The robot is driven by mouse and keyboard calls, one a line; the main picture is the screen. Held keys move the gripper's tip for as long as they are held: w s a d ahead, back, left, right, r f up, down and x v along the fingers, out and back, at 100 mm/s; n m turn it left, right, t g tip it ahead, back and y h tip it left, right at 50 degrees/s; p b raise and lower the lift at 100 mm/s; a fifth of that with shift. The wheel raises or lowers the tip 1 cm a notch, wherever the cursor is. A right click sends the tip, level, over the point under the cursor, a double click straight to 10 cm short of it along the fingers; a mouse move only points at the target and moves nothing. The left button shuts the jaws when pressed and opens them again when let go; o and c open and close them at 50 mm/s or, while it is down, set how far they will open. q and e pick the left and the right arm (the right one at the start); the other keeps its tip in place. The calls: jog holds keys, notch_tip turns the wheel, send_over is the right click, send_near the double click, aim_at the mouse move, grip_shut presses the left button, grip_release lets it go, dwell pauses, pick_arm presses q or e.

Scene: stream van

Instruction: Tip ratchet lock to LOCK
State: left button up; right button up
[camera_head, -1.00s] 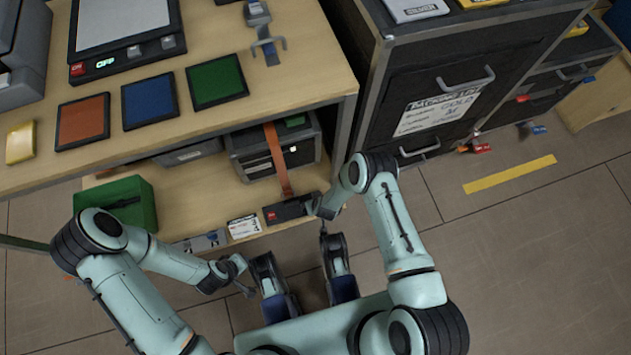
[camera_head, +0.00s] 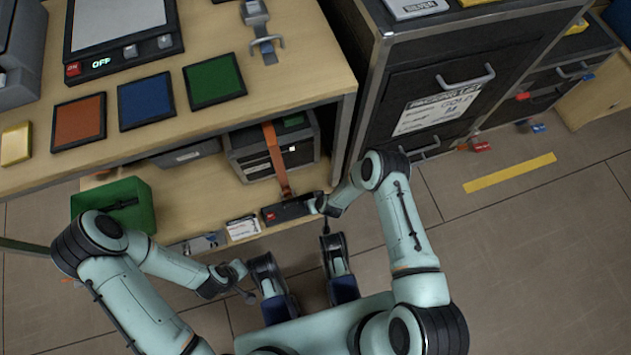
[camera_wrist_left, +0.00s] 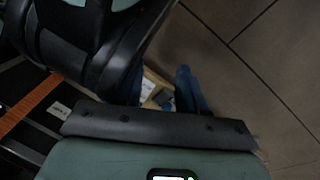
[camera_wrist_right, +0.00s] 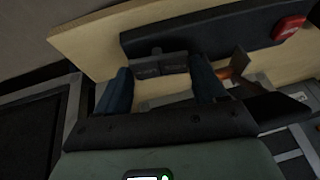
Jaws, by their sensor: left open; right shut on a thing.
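The ratchet lock (camera_head: 287,209) is a dark bar with a red tab, on the front edge of the lower shelf. An orange strap (camera_head: 277,160) runs from it over a dark case. In the right wrist view its dark body (camera_wrist_right: 200,35) has a red tab (camera_wrist_right: 290,27) at the right end. My right gripper (camera_head: 318,205) is at its right end. In its wrist view the blue fingers are around a small dark lever part (camera_wrist_right: 160,66) with two labelled faces, too small to read. My left gripper (camera_head: 246,284) is open and empty, apart from the ratchet.
A dark case (camera_head: 250,155) stands on the lower shelf behind the ratchet. A white card (camera_head: 243,228) lies left of it, and a green box (camera_head: 115,205) farther left. A dark drawer cabinet (camera_head: 440,90) stands close on the right.

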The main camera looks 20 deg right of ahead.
jog(key=shift+s+d+f+y+b, duration=0.1)
jog(key=shift+d+f+y+b, duration=0.2)
jog(key=shift+y, duration=0.2)
pick_arm(q)
jog(key=shift+s+a+f+g, duration=0.15)
jog(key=shift+s+f+g, duration=0.25)
jog(key=shift+s+f, duration=0.55)
pick_arm(e)
jog(key=shift+a+r, duration=0.1)
jog(key=shift+r, duration=0.1)
pick_arm(q)
jog(key=shift+s+r, duration=0.1)
jog(key=shift+r, duration=0.1)
pick_arm(e)
jog(key=o, duration=1)
jog(key=shift+o, duration=0.2)
jog(key=shift+r, duration=0.1)
pick_arm(q)
jog(key=w+d+r+t+p, duration=0.2)
jog(key=w+r+p, duration=0.2)
jog(key=r, duration=0.3)
jog(key=shift+w+d+r+p, duration=0.2)
jog(key=shift+w+r+p, duration=0.2)
jog(key=shift+p, duration=0.05)
pick_arm(e)
jog(key=v, duration=1.3)
jog(key=shift+d, duration=0.3)
